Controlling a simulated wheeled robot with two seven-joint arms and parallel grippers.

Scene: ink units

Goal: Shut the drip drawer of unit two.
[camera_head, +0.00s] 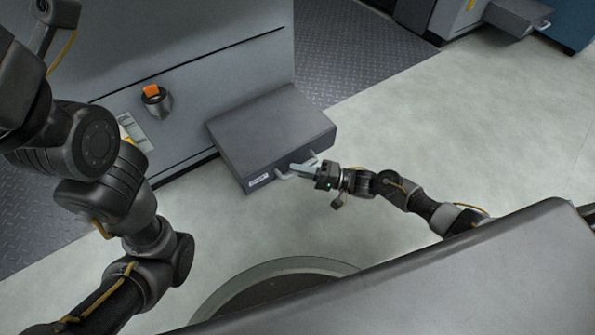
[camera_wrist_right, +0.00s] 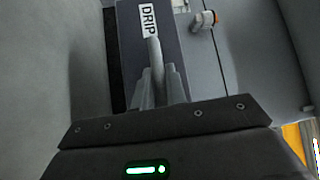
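The drip drawer (camera_head: 268,125) is a dark grey box standing out from the front of a grey unit (camera_head: 190,60). No unit number is readable. In the right wrist view its front carries a white DRIP label (camera_wrist_right: 150,20). A pale bar handle (camera_head: 284,176) is on the drawer front. My right gripper (camera_head: 303,169) is at this handle; in the right wrist view its two fingers (camera_wrist_right: 161,88) lie on either side of the handle bar and appear closed on it. My left arm is folded at the left; its fingers are not visible.
A knob with an orange mark (camera_head: 153,92) sits on the unit left of the drawer. Another unit with a protruding drawer (camera_head: 513,16) stands at the top right. Pale floor (camera_head: 400,120) is clear right of the drawer. Dark tread plate (camera_head: 350,50) lies behind.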

